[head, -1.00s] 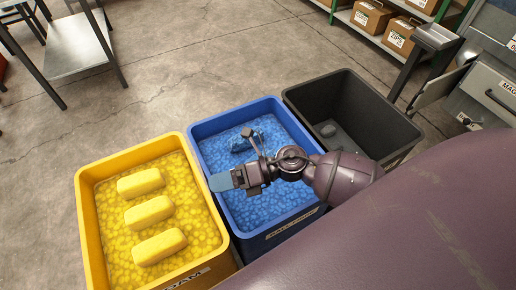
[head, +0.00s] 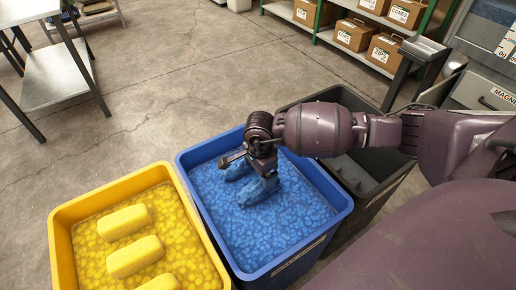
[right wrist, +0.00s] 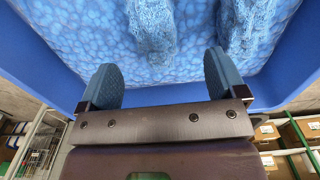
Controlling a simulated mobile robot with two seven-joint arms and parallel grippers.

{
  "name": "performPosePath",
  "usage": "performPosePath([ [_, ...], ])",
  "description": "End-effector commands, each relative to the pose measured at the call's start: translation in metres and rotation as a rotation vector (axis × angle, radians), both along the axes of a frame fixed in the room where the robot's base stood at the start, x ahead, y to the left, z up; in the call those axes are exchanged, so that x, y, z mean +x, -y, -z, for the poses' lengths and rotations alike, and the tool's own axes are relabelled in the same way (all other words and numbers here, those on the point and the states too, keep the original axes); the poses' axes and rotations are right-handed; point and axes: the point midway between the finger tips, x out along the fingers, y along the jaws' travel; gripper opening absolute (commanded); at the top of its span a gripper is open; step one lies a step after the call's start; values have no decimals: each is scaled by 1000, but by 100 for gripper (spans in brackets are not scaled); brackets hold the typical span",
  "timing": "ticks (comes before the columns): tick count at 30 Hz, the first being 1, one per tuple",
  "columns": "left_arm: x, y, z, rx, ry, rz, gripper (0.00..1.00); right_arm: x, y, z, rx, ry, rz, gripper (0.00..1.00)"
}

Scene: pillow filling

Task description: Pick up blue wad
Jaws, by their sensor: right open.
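Two blue wads lie on the blue fill inside the blue bin (head: 328,190). In the head view one wad (head: 236,170) is just left of my right gripper (head: 264,172), and the other wad (head: 256,192) is right below it, partly covered by it. In the right wrist view the gripper (right wrist: 160,68) is open and empty. One wad (right wrist: 152,28) lies ahead of the gap between the fingers. The other wad (right wrist: 246,28) lies ahead of the right finger. Whether a finger touches a wad cannot be told. My left gripper is not in view.
A yellow bin (head: 62,232) with yellow fill and several yellow blocks stands left of the blue bin. A dark bin (head: 378,196) stands to its right, partly behind my arm. Shelves with boxes (head: 352,34) are at the back. The floor (head: 180,80) behind the bins is clear.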

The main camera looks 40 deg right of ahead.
Motion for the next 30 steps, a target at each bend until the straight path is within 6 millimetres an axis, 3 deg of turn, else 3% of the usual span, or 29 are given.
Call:
performPosePath([
  [3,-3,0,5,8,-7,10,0,-3,-1,25,3,-11,1,90],
  [13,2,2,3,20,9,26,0,-4,-3,47,5,-6,2,90],
  [21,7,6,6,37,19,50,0,-10,-7,85,5,-10,2,90],
  [30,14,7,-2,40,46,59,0,-7,-6,86,4,-1,1,90],
])
